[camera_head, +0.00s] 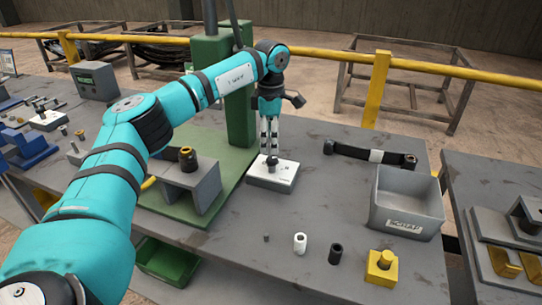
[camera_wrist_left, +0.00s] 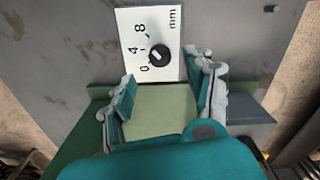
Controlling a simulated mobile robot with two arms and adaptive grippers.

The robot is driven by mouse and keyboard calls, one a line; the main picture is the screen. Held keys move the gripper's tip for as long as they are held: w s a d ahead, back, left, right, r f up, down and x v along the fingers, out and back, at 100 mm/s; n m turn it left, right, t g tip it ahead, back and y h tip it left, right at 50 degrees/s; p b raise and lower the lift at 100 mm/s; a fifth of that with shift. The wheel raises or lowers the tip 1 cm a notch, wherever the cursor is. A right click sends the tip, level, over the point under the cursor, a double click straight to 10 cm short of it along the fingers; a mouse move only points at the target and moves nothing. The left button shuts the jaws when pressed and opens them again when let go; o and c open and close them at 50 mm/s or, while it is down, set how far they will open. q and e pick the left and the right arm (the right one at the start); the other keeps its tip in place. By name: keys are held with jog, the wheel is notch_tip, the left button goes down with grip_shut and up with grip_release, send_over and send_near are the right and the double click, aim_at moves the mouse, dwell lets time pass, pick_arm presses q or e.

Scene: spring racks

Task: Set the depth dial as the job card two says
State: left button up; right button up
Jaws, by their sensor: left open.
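The depth dial is a black knob (camera_head: 272,161) on a white plate (camera_head: 265,178) on the bench. In the left wrist view the knob (camera_wrist_left: 159,55) has a short slanted white mark, and the plate (camera_wrist_left: 136,18) reads 0, 4, 8 and mm. Which number the mark points at is hard to tell. My left gripper (camera_head: 269,145) points down just above the knob. In the left wrist view its open fingers (camera_wrist_left: 168,80) are apart, with the knob beyond their tips. A white card (camera_head: 8,61) stands at the far left edge, too small to read. My right gripper is not in view.
A green press column (camera_head: 240,108) stands behind the arm, with a grey fixture block (camera_head: 190,190) beside it. A grey scrap bin (camera_head: 405,210), a black bar (camera_head: 350,150), a yellow block (camera_head: 381,268) and small cylinders lie to the right.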

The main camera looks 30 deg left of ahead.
aim_at(271, 158)
pick_arm(q)
notch_tip(271, 158, down, 6)
jog(key=shift+r, duration=0.1)
jog(key=shift+c, duration=0.4)
grip_shut()
